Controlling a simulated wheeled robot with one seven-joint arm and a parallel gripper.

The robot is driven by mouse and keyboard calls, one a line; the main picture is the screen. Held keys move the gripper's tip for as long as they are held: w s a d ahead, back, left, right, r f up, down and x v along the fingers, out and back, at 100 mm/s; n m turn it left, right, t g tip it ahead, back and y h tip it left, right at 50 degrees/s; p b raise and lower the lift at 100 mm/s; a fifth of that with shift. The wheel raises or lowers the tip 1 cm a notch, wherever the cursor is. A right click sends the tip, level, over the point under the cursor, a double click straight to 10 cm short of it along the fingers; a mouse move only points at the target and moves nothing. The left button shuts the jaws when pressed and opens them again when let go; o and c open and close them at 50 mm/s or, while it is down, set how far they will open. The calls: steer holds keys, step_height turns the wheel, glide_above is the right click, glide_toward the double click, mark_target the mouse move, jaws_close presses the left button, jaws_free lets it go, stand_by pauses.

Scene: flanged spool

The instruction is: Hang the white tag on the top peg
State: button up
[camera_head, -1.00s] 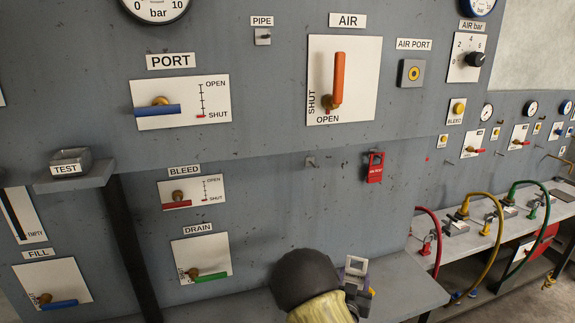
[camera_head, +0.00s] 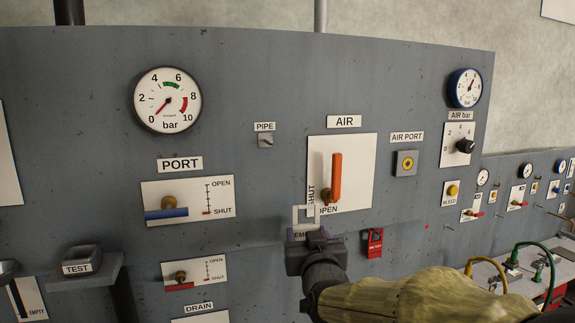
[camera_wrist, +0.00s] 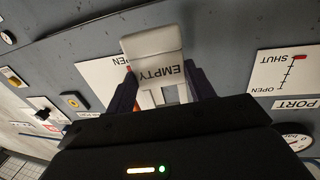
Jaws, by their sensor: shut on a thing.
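The white tag (camera_head: 298,217) has a square opening in its upper part and black lettering. The wrist view shows it reads EMPTY (camera_wrist: 156,68), upside down there. My gripper (camera_head: 311,236) is shut on the tag's lower part, and its dark fingers (camera_wrist: 162,92) flank the tag in the wrist view. The top peg (camera_head: 265,141) is a small metal hook on the panel under the PIPE label. The tag is below and to the right of this peg, apart from it. The lower peg is hidden behind my gripper in the head view.
The AIR valve's orange lever (camera_head: 336,177) stands upright just right of the tag. The PORT valve's blue lever (camera_head: 166,214) is at left. A red tag (camera_head: 375,242) hangs right of my gripper. A TEST block (camera_head: 82,260) sits on a shelf. Panel between PORT and PIPE is bare.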

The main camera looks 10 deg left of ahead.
steer(key=s+r+n+y+p, duration=0.1)
steer(key=s+r, duration=0.4)
steer(key=r, duration=0.3)
steer(key=s+a+r+n+g+y+p, duration=0.1)
steer(key=s+r+y, duration=0.1)
steer(key=s+r, duration=0.2)
step_height(320, 180, up, 4)
steer(key=shift+s+a+f+g+p, duration=0.15)
steer(key=shift+s+a+g+p, duration=0.15)
steer(key=shift+s+p, duration=0.1)
steer(key=shift+w, duration=0.1)
steer(key=shift+f+p+x, duration=0.25)
steer(key=shift+p+x, duration=0.15)
steer(key=shift+x, duration=1.65)
steer(key=shift+f+p+x, duration=0.25)
steer(key=shift+p+x, duration=0.1)
steer(key=shift+x, duration=1.7)
steer(key=shift+f+p+x, duration=0.25)
steer(key=shift+p+x, duration=0.15)
steer(key=shift+x, duration=1.7)
steer(key=o, duration=1)
steer(key=shift+o, duration=0.2)
